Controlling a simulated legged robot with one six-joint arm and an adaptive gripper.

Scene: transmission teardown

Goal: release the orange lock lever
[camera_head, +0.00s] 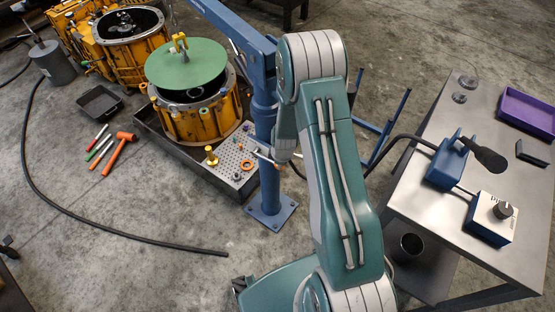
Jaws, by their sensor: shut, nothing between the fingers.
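I cannot pick out an orange lock lever for certain. A small thin bar (264,156) juts left from beside the blue crane post, with a tiny brownish-orange spot near its right end; it is too small to identify. The blue crane post (267,190) stands upright on a bolted foot plate. My teal and white arm rises from the bottom centre, bends at the top, and its forearm comes down just right of the post. My gripper cannot be made out past the forearm's end, so its place relative to the lever is hidden.
A yellow housing (190,122) with a green round cover (186,64) stands in a dark tray left of the post. A perforated plate (225,172) holds small parts. An orange hammer (119,151) lies on the floor. A metal bench (440,205) fills the right. A black hose (60,212) crosses the floor.

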